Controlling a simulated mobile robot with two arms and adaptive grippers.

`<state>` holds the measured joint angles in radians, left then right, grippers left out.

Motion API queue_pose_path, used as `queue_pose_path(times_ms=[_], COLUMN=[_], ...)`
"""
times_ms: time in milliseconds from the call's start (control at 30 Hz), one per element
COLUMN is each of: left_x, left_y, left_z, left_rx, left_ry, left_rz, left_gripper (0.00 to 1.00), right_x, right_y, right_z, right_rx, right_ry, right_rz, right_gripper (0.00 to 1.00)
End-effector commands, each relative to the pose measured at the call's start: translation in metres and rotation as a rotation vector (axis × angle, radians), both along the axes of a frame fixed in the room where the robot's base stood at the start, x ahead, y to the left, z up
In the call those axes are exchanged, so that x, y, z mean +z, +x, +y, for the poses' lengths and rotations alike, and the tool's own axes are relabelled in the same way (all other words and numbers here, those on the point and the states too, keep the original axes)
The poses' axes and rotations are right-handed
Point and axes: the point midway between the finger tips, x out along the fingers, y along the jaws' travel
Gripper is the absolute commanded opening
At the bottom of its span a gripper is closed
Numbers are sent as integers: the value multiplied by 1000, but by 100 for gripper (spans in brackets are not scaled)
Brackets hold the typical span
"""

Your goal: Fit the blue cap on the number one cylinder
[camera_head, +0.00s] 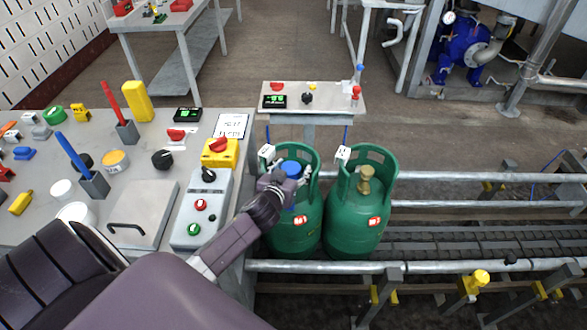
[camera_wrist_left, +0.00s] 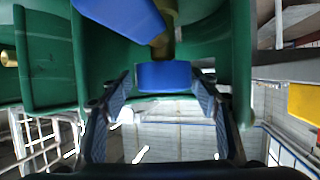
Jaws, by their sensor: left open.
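Two green cylinders stand side by side on the conveyor: a left cylinder (camera_head: 292,230) and a right cylinder (camera_head: 352,222). Their number tags are too small to read. The blue cap (camera_head: 291,169) shows at the top of the left cylinder, inside its collar. The right cylinder has a bare brass valve (camera_head: 366,180). My left gripper (camera_head: 284,190) is at the left cylinder's collar, just below the cap. In the left wrist view its open fingers (camera_wrist_left: 163,82) stand either side of a blue part (camera_wrist_left: 163,75), apart from it, beside a brass valve (camera_wrist_left: 164,35). My right gripper is out of view.
A grey workbench (camera_head: 140,245) with a control box (camera_head: 202,205) and several small items lies left of the cylinders. A small panel stand (camera_head: 335,100) is behind them. Conveyor rails (camera_head: 440,265) run to the right, where the belt is clear.

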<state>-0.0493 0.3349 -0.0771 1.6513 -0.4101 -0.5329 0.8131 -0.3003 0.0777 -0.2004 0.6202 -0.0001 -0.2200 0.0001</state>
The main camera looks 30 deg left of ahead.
Motion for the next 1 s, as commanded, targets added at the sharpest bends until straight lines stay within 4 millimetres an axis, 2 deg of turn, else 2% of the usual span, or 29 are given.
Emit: queue_pose_path(times_ms=[33, 267, 800, 1000], left_x=[1, 3, 36, 43], left_y=[-1, -9, -91, -103], left_z=[6, 5, -25, -31], left_rx=[9, 10, 4, 2], left_ry=[9, 9, 4, 3], left_rz=[2, 5, 7, 4], left_gripper=[62, 62, 62, 62], right_x=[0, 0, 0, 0], right_y=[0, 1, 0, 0], right_z=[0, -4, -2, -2], right_rx=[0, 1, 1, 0], right_ry=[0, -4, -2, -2], right_rz=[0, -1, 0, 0], right_gripper=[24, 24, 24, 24])
